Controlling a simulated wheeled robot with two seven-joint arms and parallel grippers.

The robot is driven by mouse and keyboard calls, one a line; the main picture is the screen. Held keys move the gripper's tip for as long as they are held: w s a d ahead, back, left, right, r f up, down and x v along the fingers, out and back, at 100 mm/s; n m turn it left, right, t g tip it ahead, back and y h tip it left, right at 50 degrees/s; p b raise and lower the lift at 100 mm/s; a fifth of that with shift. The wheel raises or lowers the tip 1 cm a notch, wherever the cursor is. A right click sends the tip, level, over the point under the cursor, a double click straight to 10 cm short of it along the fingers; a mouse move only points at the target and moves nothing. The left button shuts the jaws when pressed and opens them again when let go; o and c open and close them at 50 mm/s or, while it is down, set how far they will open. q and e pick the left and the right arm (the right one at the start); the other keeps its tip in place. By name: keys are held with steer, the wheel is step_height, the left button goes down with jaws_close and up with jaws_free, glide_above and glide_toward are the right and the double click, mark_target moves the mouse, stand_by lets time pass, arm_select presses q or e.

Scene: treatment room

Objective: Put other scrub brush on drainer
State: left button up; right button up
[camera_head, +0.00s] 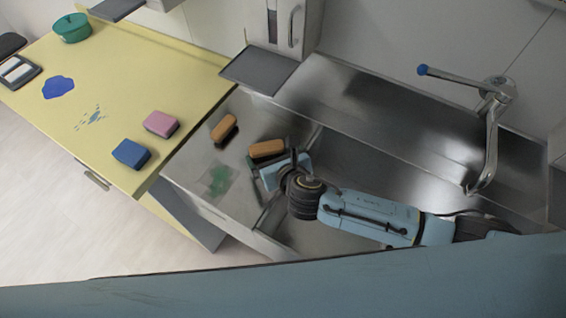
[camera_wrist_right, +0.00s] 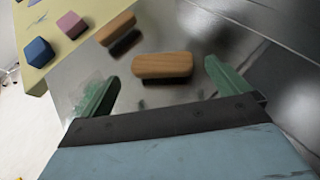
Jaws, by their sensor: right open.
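Two scrub brushes with orange-brown wooden backs and dark bristles lie on the steel drainer (camera_head: 190,165) beside the sink. One brush (camera_head: 223,128) is farther left; it also shows in the right wrist view (camera_wrist_right: 117,28). The other brush (camera_head: 266,149) is close to my right gripper (camera_head: 262,163), and in the right wrist view this brush (camera_wrist_right: 163,66) lies ahead of and between the two green fingers. My right gripper is open, with a visible gap between the fingers and the brush in the wrist view. My left gripper is not in view.
A yellow counter (camera_head: 150,75) at left holds a pink sponge (camera_head: 161,124), a blue sponge (camera_head: 131,154) and a green pot (camera_head: 72,28). A green smear (camera_head: 219,180) marks the drainer's front. The sink basin (camera_head: 345,170) and tap (camera_head: 490,140) are at right. A wall dispenser (camera_head: 284,25) hangs behind.

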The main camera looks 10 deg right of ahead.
steer(key=v, duration=0.8)
steer(key=shift+p, duration=0.35)
